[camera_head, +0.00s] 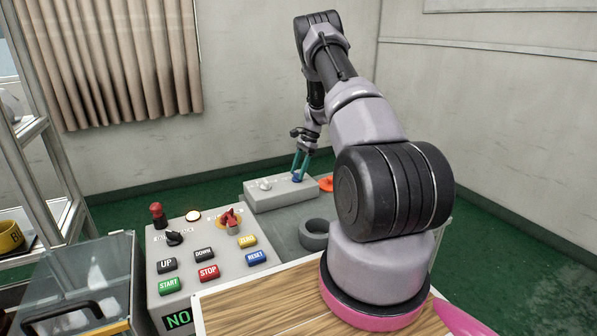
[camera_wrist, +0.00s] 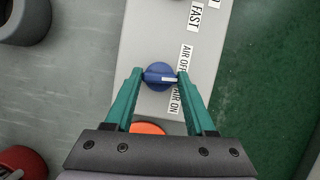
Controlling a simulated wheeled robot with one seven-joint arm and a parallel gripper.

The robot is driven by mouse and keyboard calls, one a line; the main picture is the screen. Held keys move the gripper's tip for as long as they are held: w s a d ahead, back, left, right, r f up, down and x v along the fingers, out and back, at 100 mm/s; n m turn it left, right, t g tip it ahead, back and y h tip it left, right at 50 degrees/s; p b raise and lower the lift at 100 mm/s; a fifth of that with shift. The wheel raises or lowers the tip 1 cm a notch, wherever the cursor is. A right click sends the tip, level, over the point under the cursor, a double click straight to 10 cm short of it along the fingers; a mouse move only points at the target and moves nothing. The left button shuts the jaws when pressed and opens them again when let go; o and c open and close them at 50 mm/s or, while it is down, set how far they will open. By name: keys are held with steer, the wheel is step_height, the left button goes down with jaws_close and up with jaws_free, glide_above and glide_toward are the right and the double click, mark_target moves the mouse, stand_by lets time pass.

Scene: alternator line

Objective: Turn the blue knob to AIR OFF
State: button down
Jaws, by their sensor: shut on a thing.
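The blue knob (camera_wrist: 159,77) sits on a grey control box (camera_wrist: 185,20) in the wrist view. Its bar lies across the picture, with a white mark on its right part that points right, between the AIR OFF label (camera_wrist: 186,58) and the AIR ON label (camera_wrist: 175,101). My gripper (camera_wrist: 160,78) has its green fingers on either side of the knob, shut on the ends of its bar. In the head view the blue knob (camera_head: 297,177) is small, under the fingertips of my gripper (camera_head: 299,172), on the far grey box (camera_head: 280,192).
A FAST label (camera_wrist: 195,17) is farther along the box. An orange thing (camera_wrist: 147,128) is close below the knob. A dark grey ring (camera_head: 314,234) and a button panel (camera_head: 200,262) stand nearer. A shelf (camera_head: 40,170) is at left.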

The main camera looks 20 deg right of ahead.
steer(key=n, duration=0.2)
steer(key=n+g, duration=0.1)
steer(key=n, duration=0.1)
steer(key=shift+w+n+g+h, duration=0.15)
steer(key=shift+n+g+h, duration=0.55)
steer(key=shift+n+g, duration=0.1)
steer(key=shift+n, duration=1)
steer(key=shift+c, duration=1.2)
jaws_free()
steer(key=shift+a, duration=0.1)
steer(key=v, duration=1.1)
